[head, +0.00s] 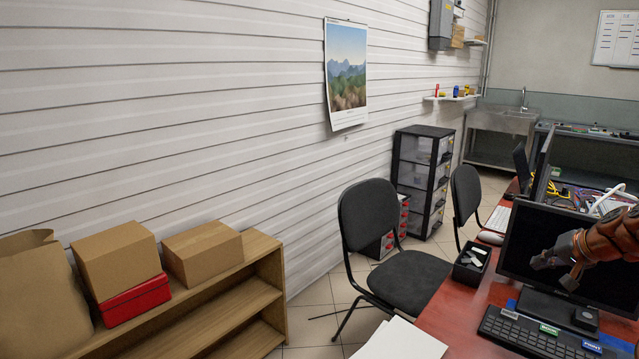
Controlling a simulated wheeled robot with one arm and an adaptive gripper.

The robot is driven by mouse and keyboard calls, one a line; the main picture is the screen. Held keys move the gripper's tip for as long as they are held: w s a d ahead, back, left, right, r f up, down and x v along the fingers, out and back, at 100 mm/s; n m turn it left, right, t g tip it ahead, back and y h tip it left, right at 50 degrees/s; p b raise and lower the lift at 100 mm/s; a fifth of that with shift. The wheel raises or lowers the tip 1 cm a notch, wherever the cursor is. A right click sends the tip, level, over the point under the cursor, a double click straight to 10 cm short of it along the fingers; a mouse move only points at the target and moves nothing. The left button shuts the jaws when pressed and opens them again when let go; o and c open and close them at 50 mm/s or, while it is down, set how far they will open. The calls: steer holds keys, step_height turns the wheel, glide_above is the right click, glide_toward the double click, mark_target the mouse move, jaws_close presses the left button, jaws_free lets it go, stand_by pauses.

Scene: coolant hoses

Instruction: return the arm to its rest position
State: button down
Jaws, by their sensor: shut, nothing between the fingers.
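My arm, copper-orange, comes in from the right edge in the head view and ends in my grey gripper (552,268). My gripper is in front of the dark screen of the monitor (515,242), above the red-brown desk (462,312). Its fingers point to the left and downward, are shut and hold nothing. Part of the screen is hidden behind the arm. Most of the arm is outside the picture. No coolant hose can be made out for certain.
A keyboard (540,338) lies below the monitor, and a small black tray (471,263) is left of it. White papers (402,341) lie at the desk's left edge. A black chair (370,222) stands beside the desk. A wooden shelf (262,247) with boxes is at lower left.

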steer(key=s+a+r+n+g+y+p, duration=0.1)
steer(key=a+r+n, duration=0.1)
steer(key=a, duration=0.6)
steer(key=s+a+r+n+g+y+p, duration=0.1)
steer(key=s+a+r, duration=0.15)
steer(key=a, duration=0.55)
steer(key=s+a+r+n+g+p, duration=0.25)
steer(key=s+a, duration=0.65)
steer(key=a, duration=0.5)
steer(key=s+a+f+g+h+p, duration=0.1)
steer(key=s+g, duration=0.1)
steer(key=s, duration=0.8)
steer(key=s+a+f+n+g+h+p, duration=0.1)
steer(key=s+a+f+g+p, duration=0.1)
steer(key=s, duration=0.8)
steer(key=s+a+f+g+h+p, duration=0.1)
steer(key=s+g+h+p, duration=0.1)
steer(key=s, duration=0.9)
steer(key=shift+a+f, duration=0.25)
steer(key=shift+f, duration=0.15)
steer(key=shift+n, duration=0.25)
